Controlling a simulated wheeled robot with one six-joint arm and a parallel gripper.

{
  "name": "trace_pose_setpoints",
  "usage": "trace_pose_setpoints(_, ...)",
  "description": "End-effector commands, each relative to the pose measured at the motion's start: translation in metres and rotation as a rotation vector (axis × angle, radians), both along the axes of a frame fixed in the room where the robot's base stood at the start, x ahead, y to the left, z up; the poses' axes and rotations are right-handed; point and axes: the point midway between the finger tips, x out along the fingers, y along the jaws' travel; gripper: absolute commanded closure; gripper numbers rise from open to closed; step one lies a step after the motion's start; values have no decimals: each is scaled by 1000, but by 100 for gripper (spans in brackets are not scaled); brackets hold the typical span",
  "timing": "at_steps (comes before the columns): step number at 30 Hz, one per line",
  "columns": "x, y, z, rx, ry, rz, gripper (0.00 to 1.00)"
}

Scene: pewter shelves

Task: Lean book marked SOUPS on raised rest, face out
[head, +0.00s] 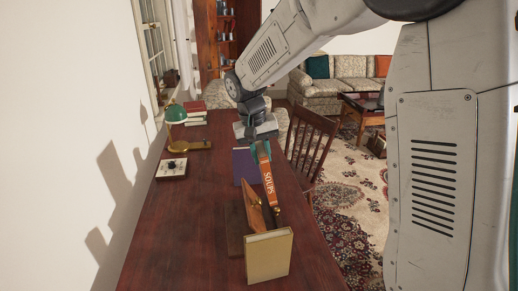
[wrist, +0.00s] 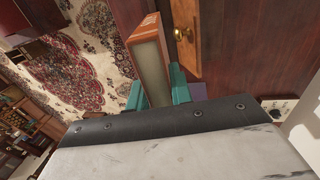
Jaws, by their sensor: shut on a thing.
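The orange book marked SOUPS (head: 268,178) is held upright over the desk, its spine lettering showing in the head view. My gripper (head: 261,150) is shut on its upper end, with teal fingers on both sides. In the wrist view my gripper (wrist: 156,90) grips the book (wrist: 149,58), its pale page edges showing between the fingers. A brown wooden rest (head: 255,209) with brass knobs stands just below the book on the desk. A knob and wooden panel (wrist: 215,35) show beside the book in the wrist view. Whether book and rest touch, I cannot tell.
A tan book (head: 268,256) stands in front of the rest and a purple book (head: 244,166) behind it on the dark desk (head: 190,230). A green lamp (head: 176,114), a white control box (head: 171,169) and stacked books (head: 194,113) are farther back. A chair (head: 312,140) stands at right. The desk's left front is clear.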

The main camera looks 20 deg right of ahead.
Motion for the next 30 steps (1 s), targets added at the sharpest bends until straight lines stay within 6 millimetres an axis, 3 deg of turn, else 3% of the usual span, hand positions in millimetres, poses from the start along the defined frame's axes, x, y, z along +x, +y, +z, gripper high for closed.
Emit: trace_pose_setpoints(30, -1, 1, -82, 0, 1, 1, 100)
